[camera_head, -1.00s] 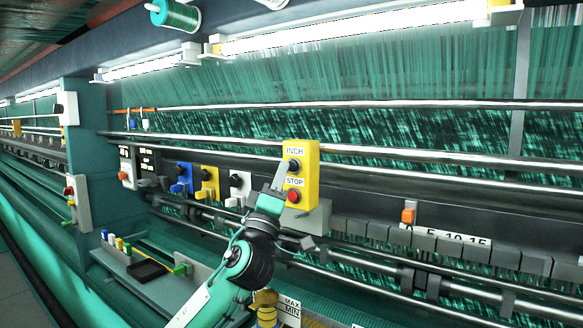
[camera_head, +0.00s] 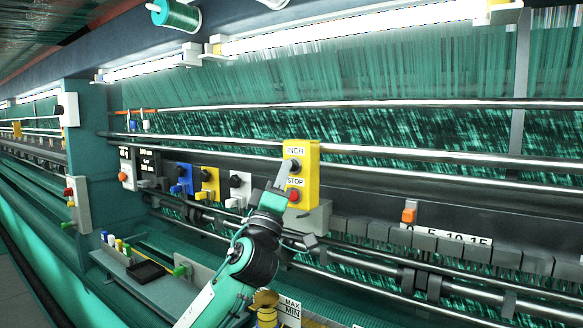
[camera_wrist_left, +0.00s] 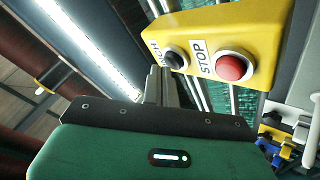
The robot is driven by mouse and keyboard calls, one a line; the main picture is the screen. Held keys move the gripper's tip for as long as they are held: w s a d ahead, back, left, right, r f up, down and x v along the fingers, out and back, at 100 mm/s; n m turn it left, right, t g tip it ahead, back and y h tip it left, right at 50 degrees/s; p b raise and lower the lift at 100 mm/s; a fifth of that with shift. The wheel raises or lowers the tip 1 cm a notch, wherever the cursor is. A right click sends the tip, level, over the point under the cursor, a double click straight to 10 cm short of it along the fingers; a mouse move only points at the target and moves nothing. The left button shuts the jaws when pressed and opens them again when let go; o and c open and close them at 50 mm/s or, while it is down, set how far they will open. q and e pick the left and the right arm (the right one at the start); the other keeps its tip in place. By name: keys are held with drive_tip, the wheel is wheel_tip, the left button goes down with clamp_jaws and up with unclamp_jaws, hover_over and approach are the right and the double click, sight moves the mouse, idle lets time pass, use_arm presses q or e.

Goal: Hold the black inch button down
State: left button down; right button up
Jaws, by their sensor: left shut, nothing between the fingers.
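The yellow control box (camera_head: 313,180) is mounted on the machine's front. It bears the black inch button (camera_head: 296,165) above the red stop button (camera_head: 294,196). My left gripper (camera_head: 284,166) is shut and empty, its fingers pointing up just left of the inch button. In the left wrist view the fingertips (camera_wrist_left: 158,72) are close beside the black inch button (camera_wrist_left: 176,57), with the red stop button (camera_wrist_left: 230,67) farther right. I cannot tell whether the fingertips touch the inch button or whether it is pressed. My right gripper is not in view.
Blue (camera_head: 182,178), yellow (camera_head: 208,183) and white (camera_head: 237,187) switch boxes stand left of the control box. Metal rails (camera_head: 420,156) run across the machine. A grey shelf (camera_head: 160,290) with a black tray (camera_head: 146,271) lies at lower left.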

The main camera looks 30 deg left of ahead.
use_arm(q)
drive_tip(key=shift+w, duration=0.5)
drive_tip(key=shift+s, duration=0.15)
idle(4.3)
drive_tip(key=shift+s+b, duration=0.35)
drive_tip(key=shift+s, duration=0.4)
drive_tip(key=shift+s+a, duration=0.15)
drive_tip(key=shift+s, duration=1.1)
drive_tip(key=shift+s+a, duration=0.1)
drive_tip(key=shift+s, duration=1.15)
drive_tip(key=shift+f, duration=0.1)
